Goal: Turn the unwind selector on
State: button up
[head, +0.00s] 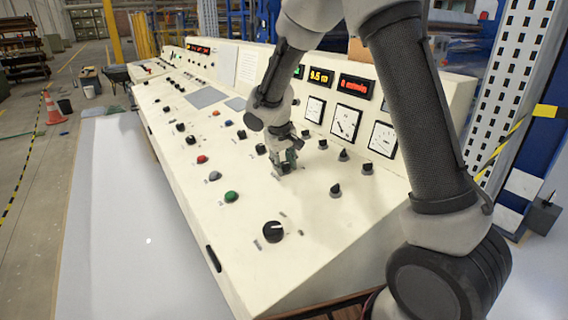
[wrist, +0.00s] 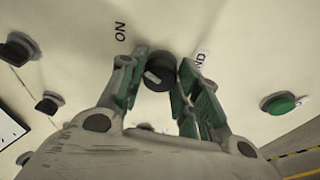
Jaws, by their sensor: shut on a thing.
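The unwind selector (wrist: 159,70) is a round black knob on the cream panel, with a pale mark on its cap. In the wrist view the word "ON" is printed to its upper left, and a label ending in "ND" (wrist: 202,57) is partly hidden by a finger. My gripper (wrist: 157,82) has its green-padded fingers on either side of the knob and is shut on it. Which way the knob points is hard to tell.
The cream console (head: 300,215) carries several nearby knobs and buttons, including a green button (head: 231,196) and a large black rotary knob (head: 272,231). Dial gauges (head: 345,122) and lit displays stand on the upright face behind.

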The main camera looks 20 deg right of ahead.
dwell(0.3)
jog(key=o, duration=1)
jog(key=v, duration=1.2)
